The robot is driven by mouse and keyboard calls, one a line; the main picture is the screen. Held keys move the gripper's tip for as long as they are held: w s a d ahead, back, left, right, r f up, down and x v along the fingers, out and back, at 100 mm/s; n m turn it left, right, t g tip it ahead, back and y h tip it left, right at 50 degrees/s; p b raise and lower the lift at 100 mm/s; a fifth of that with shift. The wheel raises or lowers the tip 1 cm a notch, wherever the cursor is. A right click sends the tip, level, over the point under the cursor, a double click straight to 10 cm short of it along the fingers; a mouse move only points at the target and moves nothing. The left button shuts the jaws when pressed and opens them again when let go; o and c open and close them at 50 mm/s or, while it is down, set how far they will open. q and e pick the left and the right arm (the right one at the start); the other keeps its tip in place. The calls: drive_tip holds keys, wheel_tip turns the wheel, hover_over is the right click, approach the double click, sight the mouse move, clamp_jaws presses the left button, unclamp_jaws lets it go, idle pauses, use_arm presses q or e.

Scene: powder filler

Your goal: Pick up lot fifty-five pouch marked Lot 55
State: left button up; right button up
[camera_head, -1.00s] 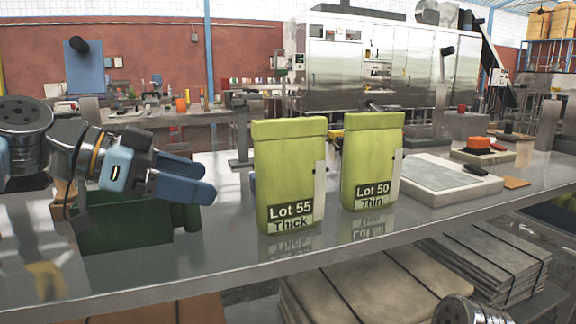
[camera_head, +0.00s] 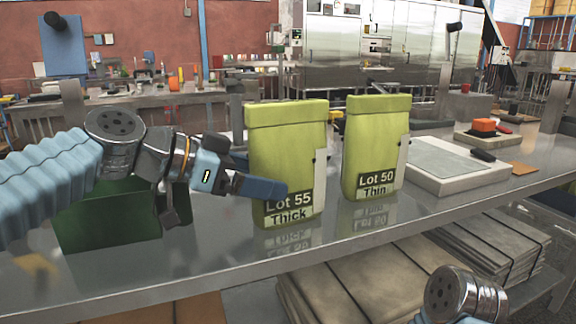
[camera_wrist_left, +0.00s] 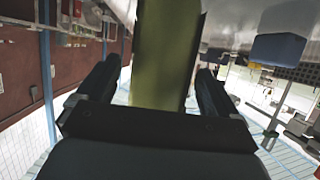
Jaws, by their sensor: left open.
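The Lot 55 pouch (camera_head: 287,145), yellow-green with a "Lot 55 Thick" label, stands upright on the metal table. My left gripper (camera_head: 262,175) is open at its left side, with one finger in front of the pouch's lower part and the other partly hidden behind it. In the left wrist view the pouch (camera_wrist_left: 165,50) shows as a green band between the two open fingers (camera_wrist_left: 157,78), with gaps on both sides. My right gripper is not in view; only part of my right arm shows at the bottom right.
A similar Lot 50 pouch (camera_head: 376,140), labelled "Thin", stands just to the right. A dark green bin (camera_head: 105,225) sits behind my left arm. The front table strip is clear.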

use_arm(q)
drive_tip(key=x, duration=0.2)
drive_tip(key=shift+w+d+f, duration=0.1)
drive_tip(key=shift+d+f, duration=0.05)
drive_tip(key=shift+d, duration=0.15)
drive_tip(key=c, duration=1)
